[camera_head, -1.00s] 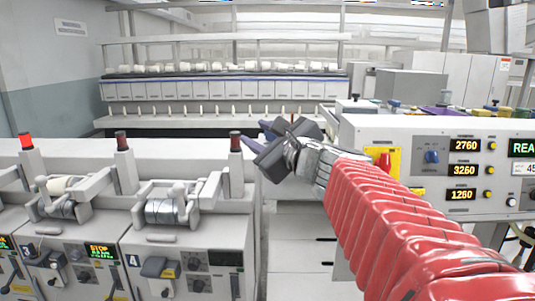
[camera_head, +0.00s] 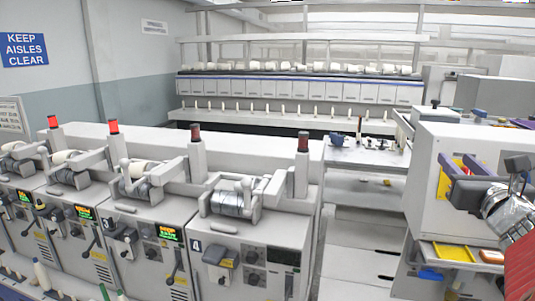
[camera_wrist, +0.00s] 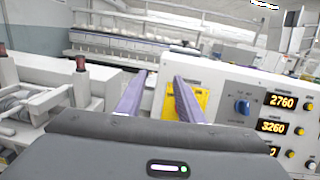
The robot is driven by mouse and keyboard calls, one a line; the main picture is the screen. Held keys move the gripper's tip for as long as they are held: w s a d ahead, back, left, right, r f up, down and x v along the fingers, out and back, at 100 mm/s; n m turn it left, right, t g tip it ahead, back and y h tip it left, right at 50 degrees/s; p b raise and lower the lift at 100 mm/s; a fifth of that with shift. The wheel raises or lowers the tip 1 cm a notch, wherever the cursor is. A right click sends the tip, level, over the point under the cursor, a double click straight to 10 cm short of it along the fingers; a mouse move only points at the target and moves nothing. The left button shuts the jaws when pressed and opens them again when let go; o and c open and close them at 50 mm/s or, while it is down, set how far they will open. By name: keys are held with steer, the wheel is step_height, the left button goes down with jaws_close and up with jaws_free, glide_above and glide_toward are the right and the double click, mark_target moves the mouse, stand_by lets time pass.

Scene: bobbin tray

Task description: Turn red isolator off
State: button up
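My gripper (camera_head: 456,161) is at the right of the head view, in front of the side of a white control cabinet (camera_head: 480,148). The yellow plate of the isolator shows behind the fingers in the head view (camera_head: 443,184) and behind the right finger in the wrist view (camera_wrist: 202,98).
A blue rotary knob (camera_wrist: 242,106) and lit number displays (camera_wrist: 283,103) are right of the yellow plate. A yellow tray (camera_head: 453,252) is below my gripper. A small bench (camera_head: 350,155) stands behind.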

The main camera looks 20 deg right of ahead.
steer(key=s+d+f+m+g+h, duration=0.1)
steer(key=s+d+f, duration=0.2)
steer(key=s+f, duration=0.3)
steer(key=s, duration=0.2)
steer(key=shift+s, duration=0.35)
steer(key=shift+w+d, duration=0.15)
steer(key=x, duration=1.3)
steer(key=shift+w+d+f, duration=0.1)
steer(key=shift+w+d, duration=0.1)
steer(key=shift+w, duration=0.05)
steer(key=shift+c, duration=0.6)
jaws_close()
